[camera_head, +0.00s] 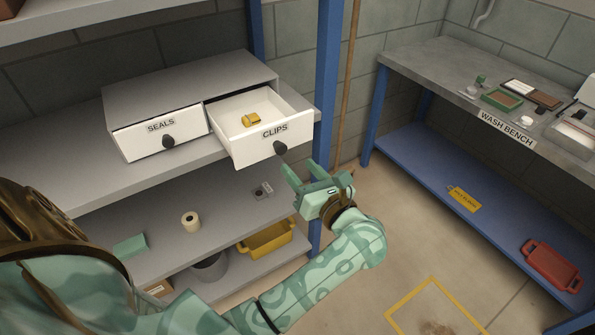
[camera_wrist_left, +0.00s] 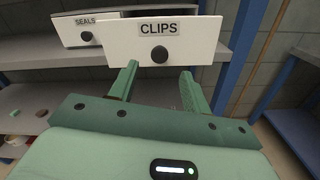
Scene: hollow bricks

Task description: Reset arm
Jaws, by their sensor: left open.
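My left gripper (camera_head: 303,184) is open and empty, just in front of and below the black knob (camera_head: 280,148) of the drawer labelled CLIPS (camera_head: 255,149). In the left wrist view its two fingers (camera_wrist_left: 158,84) stand apart below the knob (camera_wrist_left: 159,54), with nothing between them. The CLIPS drawer is pulled out and holds a small yellow item (camera_head: 251,120). The SEALS drawer (camera_head: 160,135) beside it is shut. My right gripper is not in view.
A blue shelf post (camera_head: 328,90) stands close behind my left gripper. Lower shelves hold a tape roll (camera_head: 190,222), a green block (camera_head: 130,245) and a yellow bin (camera_head: 267,240). The wash bench (camera_head: 440,72) stands at right.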

